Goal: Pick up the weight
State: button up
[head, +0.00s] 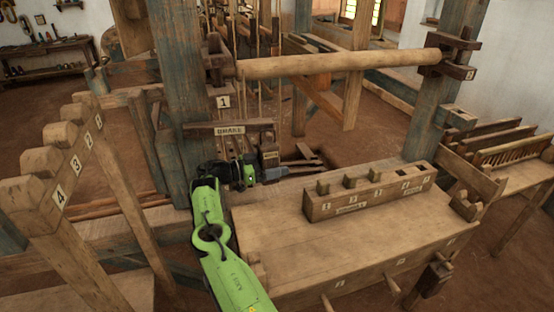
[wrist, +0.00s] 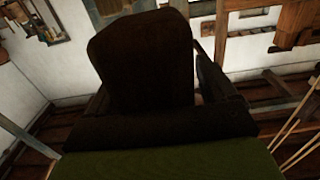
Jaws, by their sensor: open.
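A small dark wooden block with a pale label (head: 269,156) is in the head view below the BRAKE bar (head: 229,128). Its label is too small to read, so I cannot tell for sure that it is the weight. My gripper (head: 286,172) is at the end of the green arm, just in front of and below this block. The jaws are open, and I see nothing held. I cannot tell whether they touch the block. In the wrist view, a large dark rounded shape (wrist: 145,60) fills the middle. It is too dark to identify.
A wooden box with several numbered slots and pegs (head: 365,192) stands on the bench (head: 300,240) at right. A blue-grey post (head: 187,90) rises beside my arm. A round beam (head: 340,63) crosses above. A numbered peg rack (head: 70,165) stands at left.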

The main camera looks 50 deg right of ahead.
jog(key=shift+w+a, duration=0.1)
jog(key=shift+a, duration=0.15)
jog(key=shift+d, duration=0.15)
jog(key=c, duration=1.4)
jog(key=shift+r, duration=0.55)
jog(key=shift+r+p, duration=0.15)
jog(key=shift+p, duration=0.2)
jog(key=shift+s+a+p, duration=0.65)
jog(key=shift+s+a, duration=0.65)
jog(key=shift+s, duration=1)
jog(key=v, duration=0.5)
jog(key=f+v, duration=0.1)
jog(key=v, duration=0.4)
jog(key=f+v, duration=0.1)
jog(key=v, duration=0.5)
jog(key=shift+s+a+f+p, duration=0.1)
jog(key=shift+f+p, duration=0.15)
jog(key=shift+p, duration=0.1)
